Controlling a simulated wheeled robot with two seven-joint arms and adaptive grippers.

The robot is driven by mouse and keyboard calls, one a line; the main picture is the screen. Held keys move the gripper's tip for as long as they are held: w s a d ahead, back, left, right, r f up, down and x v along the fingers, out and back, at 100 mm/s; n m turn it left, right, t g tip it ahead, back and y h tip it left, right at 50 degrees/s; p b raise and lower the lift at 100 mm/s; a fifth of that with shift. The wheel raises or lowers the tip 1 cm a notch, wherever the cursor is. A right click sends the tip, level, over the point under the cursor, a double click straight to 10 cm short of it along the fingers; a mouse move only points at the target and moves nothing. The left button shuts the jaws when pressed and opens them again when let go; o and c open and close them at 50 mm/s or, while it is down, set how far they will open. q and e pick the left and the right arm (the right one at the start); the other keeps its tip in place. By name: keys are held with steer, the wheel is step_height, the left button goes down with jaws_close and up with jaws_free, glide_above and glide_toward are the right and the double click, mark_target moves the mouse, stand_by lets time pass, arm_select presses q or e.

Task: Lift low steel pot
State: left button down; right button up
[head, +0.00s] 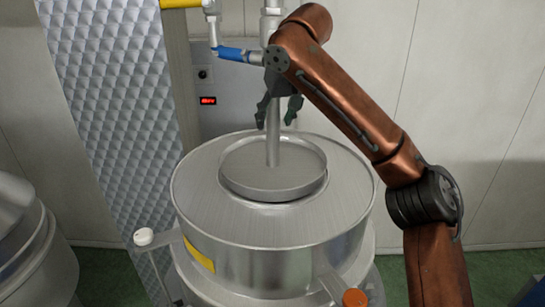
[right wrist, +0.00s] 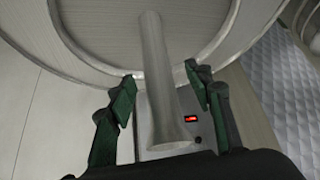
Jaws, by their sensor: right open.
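A low, round steel pot (head: 250,178) sits on the middle of a wide steel drum (head: 205,200). An upright steel post (head: 273,145) stands at its centre. My right gripper (head: 279,108) is above the pot, at the post's upper part, fingers pointing down. In the right wrist view, the open fingers of my right gripper (right wrist: 160,80) lie on either side of the post (right wrist: 158,95), with gaps on both sides. The post's flared end is near the camera. The round steel surface behind it is cut off at the top. My left gripper is not in view.
A blue-handled valve and pipe (head: 232,54) hang close beside my right gripper. A panel with a red display (head: 208,100) is on the wall behind. A diamond-patterned metal column (head: 120,110) stands at left. Another steel vessel (head: 35,250) is at lower left.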

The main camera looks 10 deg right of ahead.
steer(key=x, duration=0.2)
steer(key=shift+w+d+f, duration=0.1)
steer(key=shift+w, duration=0.25)
steer(key=shift+w+f, duration=0.1)
steer(key=shift+f, duration=0.1)
steer(key=shift+s+d+r, duration=0.1)
steer(key=shift+s, duration=0.2)
steer(key=shift+a, duration=0.2)
steer(key=shift+c, duration=1.4)
steer(key=shift+w+d, duration=0.15)
steer(key=c, duration=0.5)
jaws_close()
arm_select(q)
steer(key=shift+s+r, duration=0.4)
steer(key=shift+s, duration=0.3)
arm_select(e)
steer(key=shift+r, duration=0.15)
